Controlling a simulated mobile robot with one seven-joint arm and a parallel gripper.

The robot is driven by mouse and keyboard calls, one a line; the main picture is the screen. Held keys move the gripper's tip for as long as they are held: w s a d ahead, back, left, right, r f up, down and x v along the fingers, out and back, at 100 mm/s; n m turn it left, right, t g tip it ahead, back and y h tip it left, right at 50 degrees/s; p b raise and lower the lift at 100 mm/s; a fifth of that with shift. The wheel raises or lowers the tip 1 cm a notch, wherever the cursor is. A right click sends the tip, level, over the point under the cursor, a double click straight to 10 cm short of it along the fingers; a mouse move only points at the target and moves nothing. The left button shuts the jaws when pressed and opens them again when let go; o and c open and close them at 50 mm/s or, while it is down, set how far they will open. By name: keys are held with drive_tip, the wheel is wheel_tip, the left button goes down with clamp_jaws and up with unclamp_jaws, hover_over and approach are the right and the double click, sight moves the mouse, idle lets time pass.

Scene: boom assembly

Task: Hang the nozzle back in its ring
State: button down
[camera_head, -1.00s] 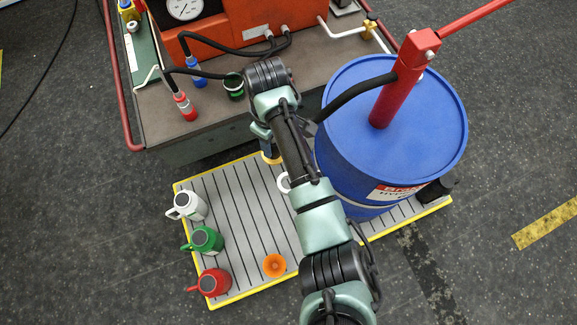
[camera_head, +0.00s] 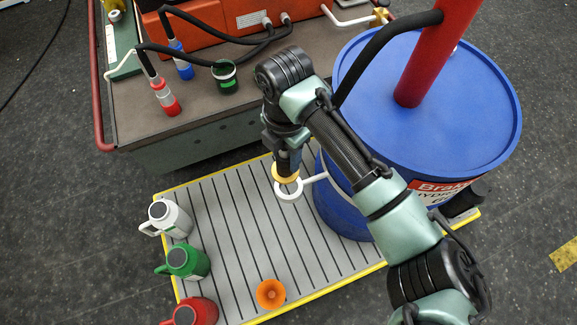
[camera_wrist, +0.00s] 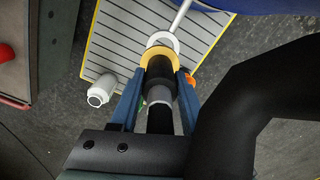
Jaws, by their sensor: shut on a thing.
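My gripper (camera_head: 287,158) is shut on the nozzle, a dark piece with a yellow collar (camera_head: 285,174), just above and behind the ring in the head view. The white ring (camera_head: 290,196) sits on a white rod out from the blue drum's side. In the wrist view my gripper's blue fingers (camera_wrist: 158,92) flank the black nozzle body, and its yellow collar (camera_wrist: 160,57) overlaps the near part of the white ring (camera_wrist: 163,37). I cannot tell whether the nozzle's tip is inside the ring or touching it. The tip is hidden.
The blue drum (camera_head: 430,90) with its red pump (camera_head: 432,55) and black hose stands close on the right. An orange funnel (camera_head: 270,293) and white, green and red jugs (camera_head: 187,262) stand on the slatted platform (camera_head: 235,230). A workbench (camera_head: 190,105) is behind.

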sight(289, 173)
drive_tip(key=shift+s+d+f+n+b, duration=0.25)
drive_tip(key=shift+f+n+b, duration=0.15)
drive_tip(key=shift+f, duration=0.2)
wheel_tip(289, 173, down, 6)
drive_tip(key=b, duration=0.5)
drive_tip(key=shift+r, duration=0.25)
drive_tip(key=shift+w+d+r+p, duration=0.1)
drive_tip(key=shift+w+p, duration=0.1)
drive_tip(key=shift+p, duration=0.3)
idle(0.5)
drive_tip(key=shift+f+b, duration=0.4)
drive_tip(key=shift+f, duration=0.3)
idle(0.3)
drive_tip(key=c, duration=0.7)
unclamp_jaws()
drive_tip(key=shift+o, duration=0.2)
wheel_tip(289, 173, up, 11)
drive_tip(key=p, duration=1)
drive_tip(key=shift+p, duration=0.35)
